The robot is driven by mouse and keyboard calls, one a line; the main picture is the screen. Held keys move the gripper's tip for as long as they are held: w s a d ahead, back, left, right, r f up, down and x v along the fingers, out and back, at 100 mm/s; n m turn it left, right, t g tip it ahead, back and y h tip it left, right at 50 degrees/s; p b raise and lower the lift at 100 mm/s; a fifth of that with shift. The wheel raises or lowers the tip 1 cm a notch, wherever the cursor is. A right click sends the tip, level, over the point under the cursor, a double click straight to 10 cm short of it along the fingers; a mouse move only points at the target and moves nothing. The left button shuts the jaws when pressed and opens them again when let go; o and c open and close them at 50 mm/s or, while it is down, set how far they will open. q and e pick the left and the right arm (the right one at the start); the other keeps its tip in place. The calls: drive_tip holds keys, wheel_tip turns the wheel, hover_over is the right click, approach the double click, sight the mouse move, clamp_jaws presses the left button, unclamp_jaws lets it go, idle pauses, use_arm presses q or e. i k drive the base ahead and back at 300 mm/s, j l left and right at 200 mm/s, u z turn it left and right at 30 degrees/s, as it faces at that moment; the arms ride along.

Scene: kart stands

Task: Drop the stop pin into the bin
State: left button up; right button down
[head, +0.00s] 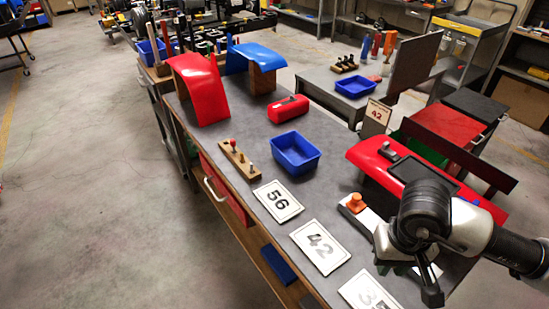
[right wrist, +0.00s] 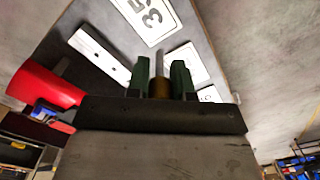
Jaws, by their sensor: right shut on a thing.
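My right gripper (head: 415,268) is over the near right part of the grey bench. In the right wrist view its green fingers (right wrist: 161,82) are shut on a slim metal pin (right wrist: 159,62) with a brass-coloured part between them, which I take as the stop pin. My arm mostly hides the pin in the head view. A blue open bin (head: 296,152) sits mid-bench, farther off and to the left of the gripper; it looks empty. My left gripper is not in view.
A wooden block with pegs (head: 238,158) is left of the bin. A white strip with an orange knob (head: 356,203) and a red panel (head: 420,178) are near my arm. Another blue bin (head: 355,87) stands behind.

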sight(299, 160)
drive_tip(key=i+j+u, duration=0.1)
drive_tip(key=i+j, duration=0.15)
drive_tip(key=j, duration=0.2)
drive_tip(key=i+j+u, duration=0.1)
drive_tip(key=i+j, duration=0.15)
drive_tip(key=j, duration=0.2)
drive_tip(key=i+l+u, duration=0.1)
drive_tip(key=i+l, duration=0.25)
drive_tip(key=i, duration=0.2)
